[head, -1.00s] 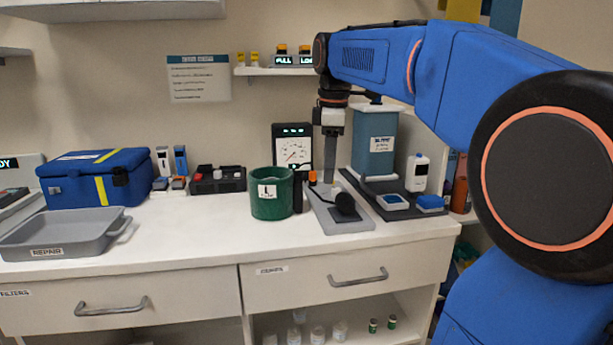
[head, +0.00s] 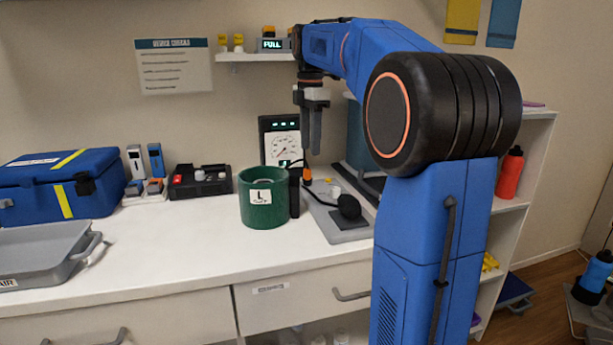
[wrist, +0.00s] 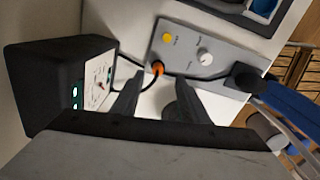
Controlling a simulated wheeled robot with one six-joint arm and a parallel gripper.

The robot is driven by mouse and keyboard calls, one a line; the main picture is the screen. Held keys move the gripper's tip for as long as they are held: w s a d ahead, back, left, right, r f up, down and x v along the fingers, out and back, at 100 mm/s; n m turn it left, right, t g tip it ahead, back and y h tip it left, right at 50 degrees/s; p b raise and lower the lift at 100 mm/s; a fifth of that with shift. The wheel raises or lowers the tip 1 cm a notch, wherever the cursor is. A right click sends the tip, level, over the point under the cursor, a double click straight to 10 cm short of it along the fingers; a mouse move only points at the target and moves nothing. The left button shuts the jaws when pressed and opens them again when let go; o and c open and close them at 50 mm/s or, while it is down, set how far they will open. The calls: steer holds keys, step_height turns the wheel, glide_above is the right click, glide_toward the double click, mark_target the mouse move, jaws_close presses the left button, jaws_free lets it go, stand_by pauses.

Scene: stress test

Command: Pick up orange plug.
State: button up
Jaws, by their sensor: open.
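The orange plug (head: 307,174) is small and stands at the left edge of a grey plate, beside the gauge box, in the head view. In the wrist view the orange plug (wrist: 157,68) shows just beyond my fingertips, with a black cable running from it. My gripper (head: 311,150) points down above the plug in the head view. In the wrist view my gripper (wrist: 155,88) is open, its two dark fingers apart with nothing between them. The grey plate (wrist: 190,45) carries a yellow button, a white knob and a black round piece.
A black gauge box (head: 281,140) stands behind and left of the plug. A green container (head: 263,200) marked L and a black upright block (head: 294,192) are close on the left. A grey tray (head: 50,250) and blue case (head: 60,185) are farther left. The counter front is clear.

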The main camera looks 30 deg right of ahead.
mark_target(307, 176)
steer(key=shift+w+a+f, duration=0.15)
steer(key=shift+f, duration=1.6)
steer(key=shift+w+a+f, duration=0.1)
steer(key=shift+a+f, duration=0.05)
steer(key=shift+f, duration=1.55)
jaws_close()
